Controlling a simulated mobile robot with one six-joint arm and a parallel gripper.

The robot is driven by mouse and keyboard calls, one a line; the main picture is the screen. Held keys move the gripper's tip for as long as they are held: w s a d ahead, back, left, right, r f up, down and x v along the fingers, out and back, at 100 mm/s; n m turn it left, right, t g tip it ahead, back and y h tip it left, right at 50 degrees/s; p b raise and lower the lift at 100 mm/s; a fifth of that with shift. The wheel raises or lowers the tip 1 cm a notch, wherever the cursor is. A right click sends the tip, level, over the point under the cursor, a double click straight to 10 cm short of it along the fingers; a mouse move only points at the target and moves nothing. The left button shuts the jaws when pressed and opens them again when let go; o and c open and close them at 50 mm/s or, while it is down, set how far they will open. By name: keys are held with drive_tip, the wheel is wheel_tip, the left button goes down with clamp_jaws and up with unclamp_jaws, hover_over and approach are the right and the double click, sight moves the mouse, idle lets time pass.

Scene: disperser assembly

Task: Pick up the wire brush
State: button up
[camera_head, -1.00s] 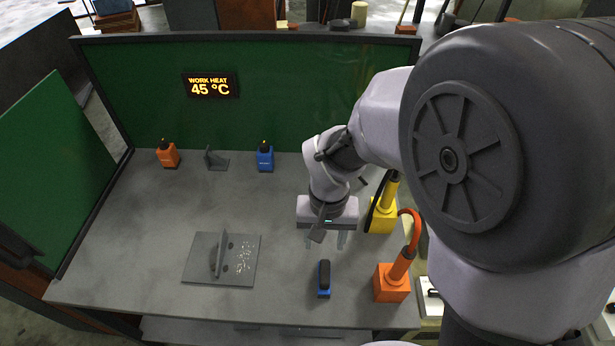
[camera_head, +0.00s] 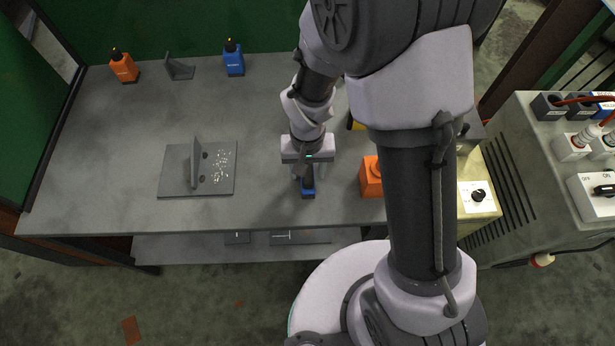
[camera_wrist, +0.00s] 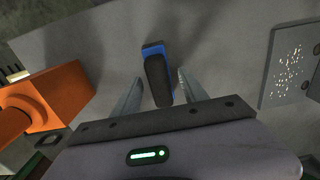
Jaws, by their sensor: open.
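The wire brush, a blue block with a black upper part, is seen as a blue-and-black piece (camera_head: 308,191) near the table's front edge, partly hidden under my gripper. In the wrist view the brush (camera_wrist: 156,72) lies between my two grey fingers, its black part toward me and a blue end beyond. My gripper (camera_head: 306,174) points down over it; in the wrist view the fingers of my gripper (camera_wrist: 159,80) are spread, one on each side, with a visible gap at least on the left. I cannot tell how far the fingertips reach down beside it.
An orange block (camera_head: 370,178) stands close right of my gripper; it shows at left in the wrist view (camera_wrist: 60,95). A grey plate with an upright fin (camera_head: 222,182) lies to the left. Orange (camera_head: 123,68) and blue (camera_head: 234,60) bottles stand at the back.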

clamp_jaws()
drive_tip(key=shift+r, duration=0.1)
drive_tip(key=shift+r, duration=0.1)
wheel_tip(320, 180, up, 10)
drive_tip(key=p, duration=0.4)
drive_tip(key=shift+p, duration=0.3)
drive_tip(key=c, duration=0.7)
unclamp_jaws()
clamp_jaws()
